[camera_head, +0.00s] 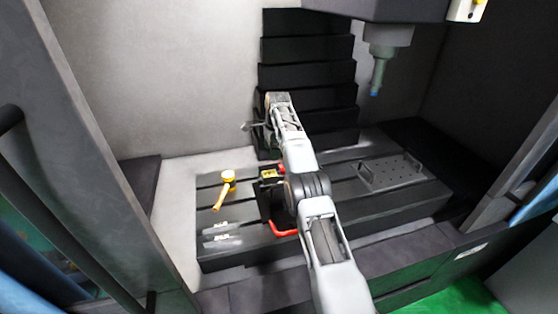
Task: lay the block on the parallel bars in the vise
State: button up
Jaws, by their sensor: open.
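My gripper (249,127) is at the far end of my arm, above the back of the slotted table, and points left. It is open, small in the picture, and I see nothing between its fingers. The dark vise (266,205) stands on the table, partly hidden behind my arm, with a red handle (284,233) at its front. A small yellowish piece (269,174) shows at the top of the vise; I cannot tell whether it is the block. The parallel bars cannot be made out between the jaws.
A yellow mallet-like tool (227,179) lies left of the vise. Two small pale flat pieces (222,233) lie at the table's front left. A plate with holes (392,171) lies on the right. The machine head (388,38) with its blue-tipped electrode hangs above.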

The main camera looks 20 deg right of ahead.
jog(key=s+a+r+n+t, duration=0.1)
jog(key=s+r+n+t, duration=0.2)
jog(key=s+r+n, duration=0.95)
jog(key=s+f+n+t, duration=0.1)
jog(key=s+f+n, duration=0.1)
jog(key=s, duration=1.1)
jog(key=s+f+n+t+h, duration=0.1)
jog(key=s+f+n, duration=0.2)
jog(key=s, duration=1)
jog(key=shift+s+a, duration=0.3)
jog(key=shift+s, duration=0.1)
jog(key=shift+n, duration=0.25)
notch_tip(320, 180, down, 5)
jog(key=b, duration=0.4)
jog(key=shift+w+f, duration=0.15)
jog(key=shift+f, duration=0.05)
